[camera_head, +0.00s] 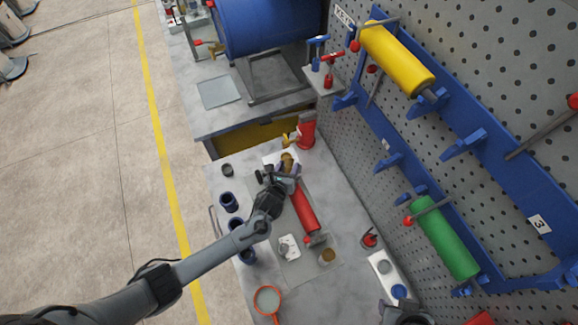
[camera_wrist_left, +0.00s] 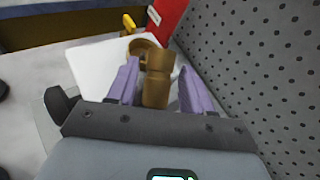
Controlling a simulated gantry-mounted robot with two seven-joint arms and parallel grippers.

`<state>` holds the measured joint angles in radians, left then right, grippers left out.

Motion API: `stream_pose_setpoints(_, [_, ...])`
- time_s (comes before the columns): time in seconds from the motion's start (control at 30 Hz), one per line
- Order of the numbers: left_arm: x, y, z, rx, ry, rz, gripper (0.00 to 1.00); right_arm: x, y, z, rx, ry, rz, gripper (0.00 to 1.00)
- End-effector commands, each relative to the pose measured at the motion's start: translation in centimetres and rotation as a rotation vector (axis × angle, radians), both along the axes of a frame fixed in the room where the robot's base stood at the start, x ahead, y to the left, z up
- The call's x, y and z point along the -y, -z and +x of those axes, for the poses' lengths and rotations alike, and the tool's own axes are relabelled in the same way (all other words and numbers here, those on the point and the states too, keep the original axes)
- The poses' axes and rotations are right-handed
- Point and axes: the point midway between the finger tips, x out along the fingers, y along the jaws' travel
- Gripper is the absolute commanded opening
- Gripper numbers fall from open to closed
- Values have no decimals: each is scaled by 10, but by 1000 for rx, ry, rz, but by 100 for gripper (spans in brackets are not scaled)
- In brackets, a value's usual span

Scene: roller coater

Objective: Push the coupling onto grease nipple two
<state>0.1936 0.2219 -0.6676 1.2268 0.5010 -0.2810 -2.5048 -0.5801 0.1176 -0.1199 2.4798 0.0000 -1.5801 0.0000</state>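My left gripper (camera_head: 283,168) is over the far part of the bench, beside the far end of a red cylindrical tool (camera_head: 305,208). In the left wrist view its two purple fingers (camera_wrist_left: 160,85) stand apart on either side of a brass cylindrical part (camera_wrist_left: 157,78). A narrow gap seems to show on each side. A brass ring-shaped part (camera_wrist_left: 146,45) lies just behind, over a white plate (camera_wrist_left: 98,62). Brass also shows at the fingertips in the head view (camera_head: 288,158). I cannot tell which brass part is the coupling or the nipple. A dark shape at the bottom right may be my right gripper.
Dark blue cups (camera_head: 229,202) stand along the bench's left edge. An orange-rimmed round item (camera_head: 267,299) lies near the front. A red container (camera_head: 306,130) stands behind the gripper. The pegboard wall (camera_head: 350,180) bounds the right side, with yellow (camera_head: 398,58) and green (camera_head: 446,238) rollers.

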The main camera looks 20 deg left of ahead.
Motion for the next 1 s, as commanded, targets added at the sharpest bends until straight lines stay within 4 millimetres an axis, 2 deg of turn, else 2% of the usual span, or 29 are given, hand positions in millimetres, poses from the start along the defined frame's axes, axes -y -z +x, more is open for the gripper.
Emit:
stream_pose_setpoints(0.03, [0,0,0,0,0,0,42,0,0,0,0,1,1,43])
stream_pose_setpoints(0.3, [0,0,0,0,0,1,1,-1,0,0,0,1,2,43])
stream_pose_setpoints(0.77, [0,-8,0,2,1,0,0,1,1,0,0,-4,-5,43])
stream_pose_setpoints(1.0, [-1,-36,0,5,0,1,0,2,5,0,0,-5,-8,43])
